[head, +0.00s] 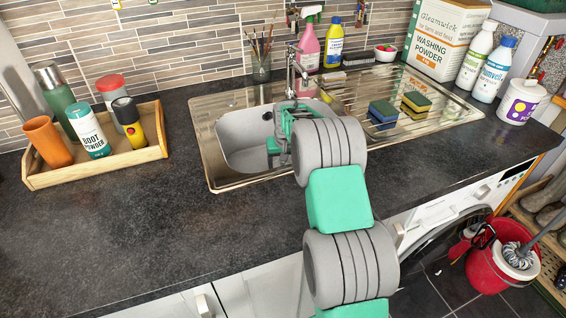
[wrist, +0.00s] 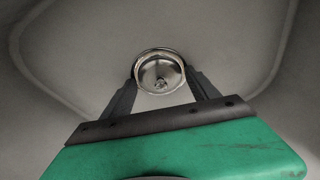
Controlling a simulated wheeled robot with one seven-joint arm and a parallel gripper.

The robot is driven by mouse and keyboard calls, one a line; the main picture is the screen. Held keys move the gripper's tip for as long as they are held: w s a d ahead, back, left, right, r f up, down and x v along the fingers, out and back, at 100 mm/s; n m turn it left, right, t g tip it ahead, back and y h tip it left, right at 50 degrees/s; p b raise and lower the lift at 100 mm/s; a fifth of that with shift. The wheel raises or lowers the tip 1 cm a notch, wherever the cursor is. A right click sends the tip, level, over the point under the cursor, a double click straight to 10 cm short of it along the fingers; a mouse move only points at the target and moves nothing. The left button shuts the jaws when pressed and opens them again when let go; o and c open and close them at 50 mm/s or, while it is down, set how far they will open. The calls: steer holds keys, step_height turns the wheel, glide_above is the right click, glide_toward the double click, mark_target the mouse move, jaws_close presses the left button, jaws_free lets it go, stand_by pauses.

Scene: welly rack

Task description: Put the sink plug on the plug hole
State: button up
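The round metal sink plug (wrist: 160,78), with a small knob at its middle, sits between the two dark fingertips of my gripper (wrist: 160,74) in the wrist view. The fingers meet its rim on both sides, so my gripper looks shut on it. The plug hole is not clearly seen; the plug covers the middle of the basin floor in this view, and I cannot tell its height above it. In the head view my gripper (head: 284,140) reaches down into the grey sink basin (head: 235,135), and my arm hides the plug.
The tap (head: 292,70) stands close behind my gripper. Sponges (head: 383,112) lie on the drainer (head: 440,100) to the right. A pink spray bottle (head: 309,48) and a yellow bottle (head: 333,45) stand behind. A wooden tray (head: 95,168) of containers is at left. The front worktop is clear.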

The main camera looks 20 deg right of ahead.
steer(key=shift+o, duration=1.1)
steer(key=shift+r, duration=0.25)
steer(key=v, duration=1.2)
